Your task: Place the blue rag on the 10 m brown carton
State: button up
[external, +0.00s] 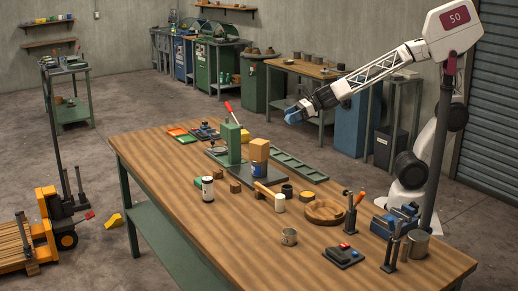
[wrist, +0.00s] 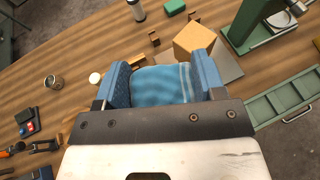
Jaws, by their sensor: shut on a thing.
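My gripper (external: 293,116) is raised above the far side of the workbench, to the right of the brown carton and higher than it. In the wrist view, its two blue fingers are shut on the blue rag (wrist: 163,84), which spans the space between them and has paler stripes. The brown carton (external: 259,149) is a small box standing on top of a blue can, next to the green press. In the wrist view the carton (wrist: 194,40) shows just beyond the rag and right finger, apart from them. Any marking on the carton is too small to read.
The wooden workbench (external: 160,165) holds a green press (external: 231,142), a blue can (external: 257,169), a white-and-black canister (external: 207,189), a round wooden ring (external: 324,211), a metal cup (external: 289,237) and a green tray (external: 300,171). The bench's front left is bare.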

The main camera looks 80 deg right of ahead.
jog(key=shift+s+d, duration=0.15)
jog(key=shift+d, duration=0.45)
jog(key=shift+s+d, duration=0.15)
jog(key=shift+d, duration=0.45)
jog(key=shift+d+f+m+h, duration=0.15)
jog(key=shift+f+m+h, duration=0.05)
jog(key=shift+m+h, duration=0.1)
notch_tip(320, 180, down, 5)
jog(key=shift+r, duration=0.1)
send_over(258, 142)
jog(key=shift+d+f, duration=0.25)
jog(key=shift+f, duration=0.45)
jog(key=shift+f, duration=1.8)
jog(key=shift+f, duration=0.1)
